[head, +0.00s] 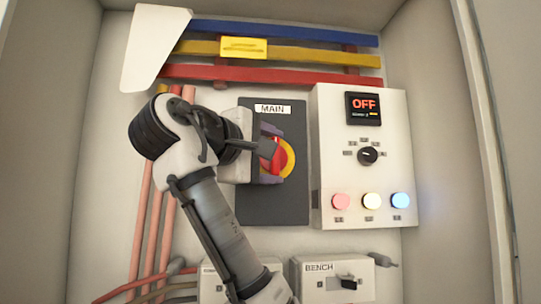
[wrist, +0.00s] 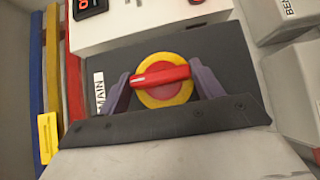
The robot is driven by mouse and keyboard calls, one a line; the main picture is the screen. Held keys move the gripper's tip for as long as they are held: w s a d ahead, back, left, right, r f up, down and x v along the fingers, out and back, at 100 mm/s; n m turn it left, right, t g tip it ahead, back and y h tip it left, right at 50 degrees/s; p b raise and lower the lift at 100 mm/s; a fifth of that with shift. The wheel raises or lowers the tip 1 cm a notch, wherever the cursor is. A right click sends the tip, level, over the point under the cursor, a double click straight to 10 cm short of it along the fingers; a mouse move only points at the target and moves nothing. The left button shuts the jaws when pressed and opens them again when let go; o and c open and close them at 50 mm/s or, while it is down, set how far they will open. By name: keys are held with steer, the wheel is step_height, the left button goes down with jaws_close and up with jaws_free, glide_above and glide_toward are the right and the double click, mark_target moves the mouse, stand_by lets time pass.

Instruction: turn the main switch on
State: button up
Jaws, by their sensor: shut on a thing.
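The main switch is a red handle (wrist: 160,76) on a yellow ring (wrist: 165,96), on a dark panel (head: 272,208) labelled MAIN (head: 272,109). In the head view the ring (head: 289,158) shows right of my gripper (head: 271,156), which partly hides the handle. In the wrist view my gripper (wrist: 161,80) has a purple finger at each end of the handle and is shut on it. The handle there runs nearly left to right, along the direction from the MAIN label across the panel. The display (head: 364,106) on the white box reads OFF.
The white box (head: 330,200) right of the switch has a black knob (head: 368,156) and red, yellow and blue lamps. Blue, yellow and red bars (head: 280,75) cross above. Below are a BENCH box (head: 320,280) and pipes (head: 150,240). Cabinet walls stand on both sides.

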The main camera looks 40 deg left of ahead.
steer(key=o, duration=1)
steer(key=s+b, duration=0.2)
steer(key=s, duration=0.2)
steer(key=s+b, duration=0.2)
steer(key=s, duration=0.3)
steer(key=s+d+b, duration=0.1)
steer(key=s+b, duration=0.1)
steer(key=s, duration=0.2)
steer(key=shift+s+r, duration=0.1)
steer(key=shift+s, duration=0.25)
